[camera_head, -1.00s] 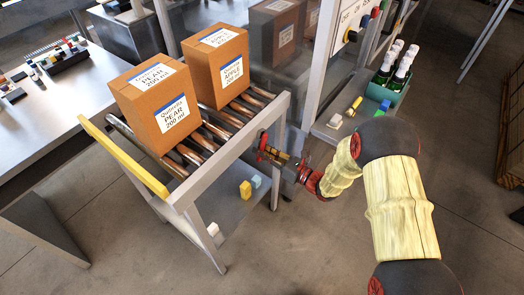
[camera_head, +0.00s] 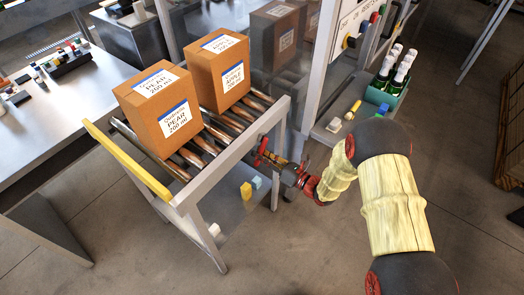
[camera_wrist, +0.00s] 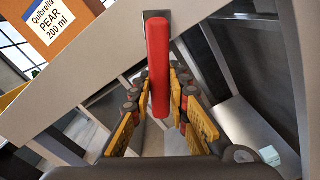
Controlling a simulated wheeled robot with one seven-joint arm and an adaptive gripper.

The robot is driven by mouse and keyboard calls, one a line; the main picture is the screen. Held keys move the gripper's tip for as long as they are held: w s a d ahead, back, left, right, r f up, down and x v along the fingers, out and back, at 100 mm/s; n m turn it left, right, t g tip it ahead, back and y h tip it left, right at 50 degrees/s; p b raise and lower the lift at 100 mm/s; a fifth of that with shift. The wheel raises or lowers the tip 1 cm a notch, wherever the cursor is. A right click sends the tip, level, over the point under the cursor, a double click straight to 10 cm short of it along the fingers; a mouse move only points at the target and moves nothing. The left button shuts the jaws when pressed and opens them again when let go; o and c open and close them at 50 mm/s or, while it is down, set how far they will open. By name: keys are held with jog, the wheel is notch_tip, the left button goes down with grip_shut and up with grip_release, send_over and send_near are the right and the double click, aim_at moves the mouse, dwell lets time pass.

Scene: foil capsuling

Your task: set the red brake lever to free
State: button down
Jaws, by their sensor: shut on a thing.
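The red brake lever (camera_wrist: 158,62) is on the side rail of the roller conveyor, and it fills the middle of the wrist view. It also shows in the head view (camera_head: 262,148) on the near right side of the conveyor frame. My gripper (camera_wrist: 160,95) has its yellow-padded fingers on both sides of the lever and is shut on it. In the head view my gripper (camera_head: 275,160) reaches the lever from the right. The lever's lower end lies between the fingers, and the exact contact is hard to see.
The conveyor (camera_head: 226,157) bears two cardboard boxes, PEAR (camera_head: 160,112) and APPLE (camera_head: 217,70). A yellow bar (camera_head: 125,160) closes its left end. Small yellow (camera_head: 245,190) and blue (camera_head: 256,182) blocks lie on its lower shelf. A green crate (camera_head: 384,96) of bottles stands at the right.

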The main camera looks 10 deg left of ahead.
jog(key=shift+s+a+r+m+p, duration=0.1)
jog(key=shift+s+r+m+p, duration=0.1)
jog(key=shift+m+p, duration=0.15)
jog(key=c, duration=1.7)
grip_release()
jog(key=v, duration=1.2)
jog(key=shift+f, duration=0.1)
